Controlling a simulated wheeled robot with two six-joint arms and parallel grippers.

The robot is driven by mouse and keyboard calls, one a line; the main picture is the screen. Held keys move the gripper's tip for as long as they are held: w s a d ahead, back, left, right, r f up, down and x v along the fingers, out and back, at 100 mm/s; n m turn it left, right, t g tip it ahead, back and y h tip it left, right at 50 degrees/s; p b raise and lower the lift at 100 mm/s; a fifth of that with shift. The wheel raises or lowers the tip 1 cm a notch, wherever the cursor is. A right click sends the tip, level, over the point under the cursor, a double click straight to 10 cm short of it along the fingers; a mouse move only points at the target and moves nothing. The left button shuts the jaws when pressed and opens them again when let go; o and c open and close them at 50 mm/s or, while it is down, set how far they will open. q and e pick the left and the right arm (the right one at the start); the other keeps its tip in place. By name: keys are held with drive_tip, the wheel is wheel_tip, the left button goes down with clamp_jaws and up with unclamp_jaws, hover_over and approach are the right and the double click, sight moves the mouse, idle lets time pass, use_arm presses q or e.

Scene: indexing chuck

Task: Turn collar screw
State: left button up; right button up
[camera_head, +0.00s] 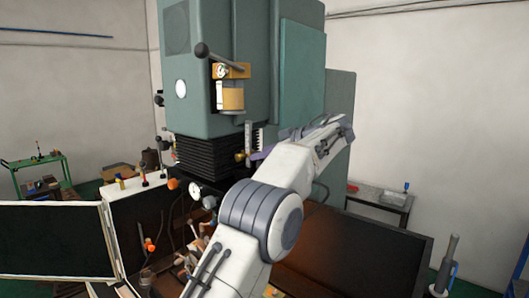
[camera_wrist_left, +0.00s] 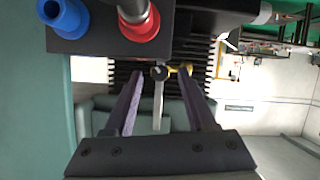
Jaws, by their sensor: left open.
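A small brass piece with a round end (camera_head: 240,157), which looks like the collar screw, sits low on the green machine beside a pale upright scale (camera_head: 249,137). In the left wrist view, a yellow brass part (camera_wrist_left: 182,70) and a dark round knob (camera_wrist_left: 160,72) appear between the fingertips, with a grey bar (camera_wrist_left: 158,105) below them. My left gripper (camera_head: 262,153) has purple fingers, partly hidden by my arm, just right of the brass piece. In the wrist view the left gripper (camera_wrist_left: 161,76) is open. I cannot tell whether the fingers touch anything. My right gripper is not in view.
The green machine head (camera_head: 200,90) carries a lever with a dark ball (camera_head: 202,50) above black bellows (camera_head: 203,158). Blue (camera_wrist_left: 65,17) and red (camera_wrist_left: 140,22) fittings are close to my left gripper. A dial gauge (camera_head: 194,190) hangs below the bellows.

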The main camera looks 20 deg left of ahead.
use_arm(q)
clamp_jaws()
drive_tip(key=m+p, duration=0.1)
drive_tip(key=p, duration=0.1)
drive_tip(key=g+p, duration=0.1)
drive_tip(key=p, duration=0.1)
drive_tip(key=shift+w+d+r+m+y+p, duration=0.1)
drive_tip(key=shift+w+r+m+y+p, duration=0.05)
drive_tip(key=shift+r+m+y+p, duration=0.2)
drive_tip(key=shift+f+m+g, duration=0.25)
drive_tip(key=shift+f+g, duration=0.05)
drive_tip(key=shift+f+m, duration=0.1)
drive_tip(key=shift+m, duration=0.2)
unclamp_jaws()
